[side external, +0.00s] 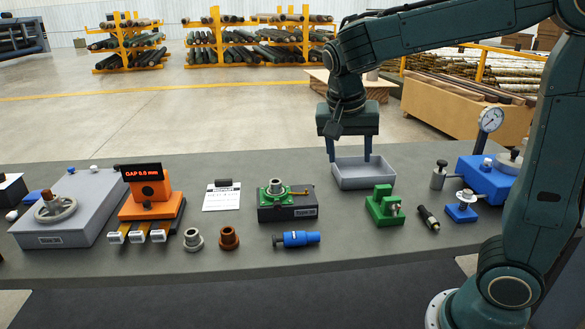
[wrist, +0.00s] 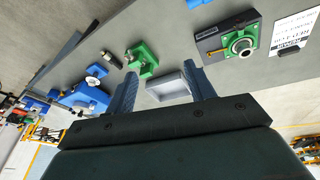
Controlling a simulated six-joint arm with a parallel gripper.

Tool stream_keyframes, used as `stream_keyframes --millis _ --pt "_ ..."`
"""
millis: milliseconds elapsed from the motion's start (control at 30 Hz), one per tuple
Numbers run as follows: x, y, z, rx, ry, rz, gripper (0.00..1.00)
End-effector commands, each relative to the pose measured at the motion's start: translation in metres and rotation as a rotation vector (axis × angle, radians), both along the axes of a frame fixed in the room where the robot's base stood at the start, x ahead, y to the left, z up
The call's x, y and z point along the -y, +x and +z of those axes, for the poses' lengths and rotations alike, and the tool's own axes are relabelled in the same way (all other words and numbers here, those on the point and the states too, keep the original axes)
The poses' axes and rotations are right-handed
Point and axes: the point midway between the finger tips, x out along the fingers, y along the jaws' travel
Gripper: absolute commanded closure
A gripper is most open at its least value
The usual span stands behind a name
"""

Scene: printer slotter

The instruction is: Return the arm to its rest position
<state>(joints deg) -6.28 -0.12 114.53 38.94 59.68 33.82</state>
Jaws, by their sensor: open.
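My gripper (side external: 349,159) is open and empty in the side external view. Its two fingers hang apart, pointing down, over or just behind the grey tray (side external: 366,184) on the bench. In the wrist view my gripper (wrist: 162,86) shows both fingers spread, with the grey tray (wrist: 184,86) seen between and beyond them. Nothing is between the fingers. My arm reaches in from the right side. I cannot tell the exact height of the fingertips above the tray.
A green fixture (side external: 384,206), a black pen-like tool (side external: 428,217) and a blue block with a dial gauge (side external: 489,170) stand right of the tray. A dark block with a flanged part (side external: 277,199) stands left. A blue cylinder (side external: 297,239) lies in front, near bare bench.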

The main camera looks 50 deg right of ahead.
Motion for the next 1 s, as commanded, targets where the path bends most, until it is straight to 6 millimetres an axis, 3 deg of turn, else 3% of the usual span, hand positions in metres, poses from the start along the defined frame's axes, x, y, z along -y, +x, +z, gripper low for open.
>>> stream_keyframes --millis 467,800,1000 --pt "-0.021 -0.070 0.019 0.100 0.053 0.534 0.46" --pt "-0.048 -0.119 0.013 0.186 0.030 0.911 0.46" --pt "-0.062 -0.138 0.007 0.223 0.006 1.062 0.46"
